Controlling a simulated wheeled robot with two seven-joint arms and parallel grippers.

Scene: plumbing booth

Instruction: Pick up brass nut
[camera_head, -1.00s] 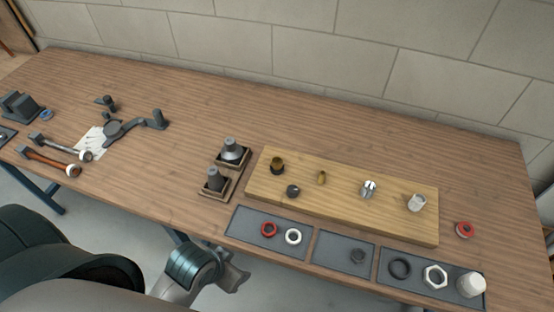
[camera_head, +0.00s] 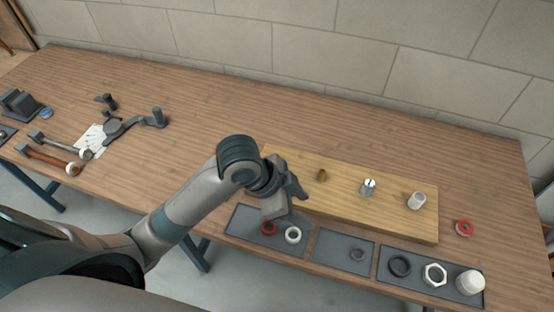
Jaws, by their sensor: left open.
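A small brass-coloured piece (camera_head: 322,175) stands on the wooden board (camera_head: 390,217), towards its left half. It is too small to tell whether it is the brass nut. My left gripper (camera_head: 297,196) is open and over the left end of the board, left of this piece and apart from it. The left end of the board, where a dark brass-topped fitting and a dark knob stood earlier, is hidden behind the gripper and wrist. My right gripper is not in view.
On the board stand a metal fitting (camera_head: 368,187) and a white fitting (camera_head: 416,201). Grey trays in front hold a red ring (camera_head: 268,227), white ring (camera_head: 293,235), black ring (camera_head: 400,266), white nut (camera_head: 435,275) and white cap (camera_head: 470,282). Red tape (camera_head: 464,228) lies right.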

